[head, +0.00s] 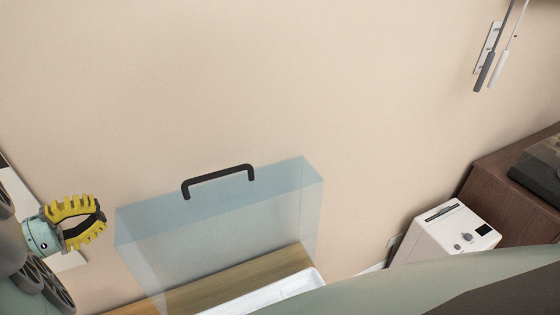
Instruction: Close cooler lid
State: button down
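The cooler lid (215,235) is a see-through pale blue box shape with a dark bar handle (218,178) on its upper edge. It stands raised against the beige wall, in the lower middle of the head view. Below it, part of a white tray-like body (285,291), which looks like the cooler, shows at the bottom edge; the rest is cut off or hidden. My gripper (103,214), with yellow ridged fingers, is at the far left, apart from the lid and handle. It holds nothing visible. Its fingers bow around a gap, and whether the tips meet is unclear.
A wooden surface (235,284) shows behind the lid. A white appliance with knobs (445,238) and a brown cabinet (505,190) stand at the right. A wall-mounted rack with hanging handles (488,65) is at upper right. The wall above the lid is bare.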

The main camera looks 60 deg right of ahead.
jog(key=p, duration=0.5)
send_near(188, 189)
jog(key=d+r, duration=0.1)
jog(key=d, duration=0.2)
jog(key=s+d+r, duration=0.1)
jog(key=d, duration=0.2)
jog(key=d+r, duration=0.1)
jog(key=d, duration=0.1)
jog(key=shift+s+d+r, duration=0.4)
jog(key=shift+s+d+f, duration=0.1)
jog(key=shift+d+f, duration=0.1)
jog(key=shift+d, duration=0.3)
